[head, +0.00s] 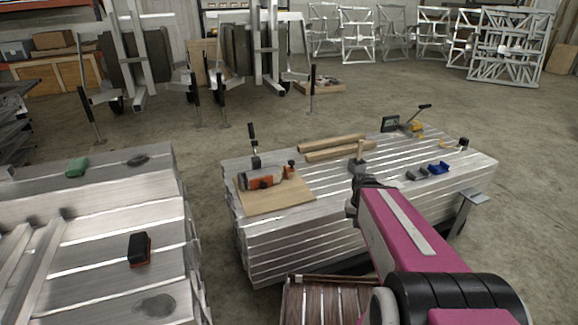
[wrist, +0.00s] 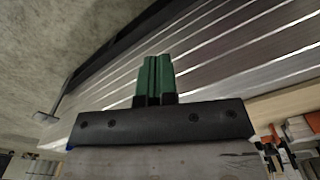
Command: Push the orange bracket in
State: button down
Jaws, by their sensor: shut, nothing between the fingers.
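The orange bracket (head: 262,180) lies on a thin wooden board at the left end of the slatted metal table. An orange piece, probably the same bracket, shows at the lower right edge of the wrist view (wrist: 296,128). My gripper (wrist: 157,62) has two green fingers close together, with nothing between them. Metal slats lie behind the fingers. In the head view my magenta arm reaches over the table's front right, clearly apart from the bracket and to its right. The bracket's rear side is hidden.
The wooden board (head: 275,200) has clear space in front of the bracket. A black upright clamp (head: 253,140) stands behind it. Wooden bars (head: 335,150) lie at the table's back. Blue and dark blocks (head: 438,168) sit at right. Another metal stack (head: 90,240) stands left, across a gap.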

jog(key=c, duration=1.6)
grip_release()
jog(key=o, duration=0.9)
jog(key=w, duration=0.1)
jog(key=w+a, duration=0.1)
jog(key=w, duration=0.1)
jog(key=shift+c, duration=0.2)
notch_tip(320, 180, up, 14)
jog(key=m, duration=0.4)
send_over(291, 161)
notch_tip(291, 161, down, 11)
jog(key=shift+s+d+r, duration=0.1)
jog(key=shift+s+r, duration=0.05)
jog(key=shift+r, duration=0.05)
